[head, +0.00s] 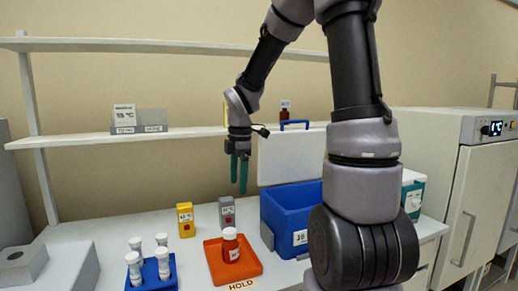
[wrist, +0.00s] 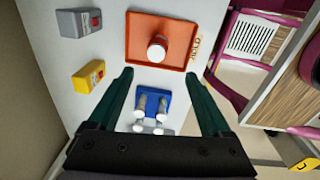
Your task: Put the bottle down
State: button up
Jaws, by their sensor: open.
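A red-brown bottle (head: 231,245) with a white label stands upright on the orange tray (head: 257,265). In the wrist view the bottle (wrist: 158,48) is seen from above, near the middle of the tray (wrist: 185,25). My gripper (head: 239,190) is open and empty, above the bench and higher than the bottle, not touching it. In the wrist view my gripper's fingers (wrist: 165,97) are spread wide with nothing between their tips. A second small red-brown bottle (head: 285,104) stands on the shelf at the back.
A blue rack (head: 165,284) with several white-capped tubes stands left of the tray. A yellow device (head: 185,220) and a grey device (head: 226,212) stand behind. An open blue box (head: 285,215) is to the right. A shelf (head: 80,140) runs behind my gripper.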

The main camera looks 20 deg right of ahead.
jog(key=s+d+r+m+t, duration=0.1)
jog(key=s+r+m+t, duration=0.2)
jog(key=s+r+m, duration=0.4)
jog(key=s+d+r+m+t+y, duration=0.1)
jog(key=s+r+m, duration=0.7)
jog(key=m, duration=0.8)
jog(key=d+r+t, duration=0.1)
jog(key=t, duration=0.1)
jog(key=shift+s+t, duration=0.25)
jog(key=shift+t, duration=0.05)
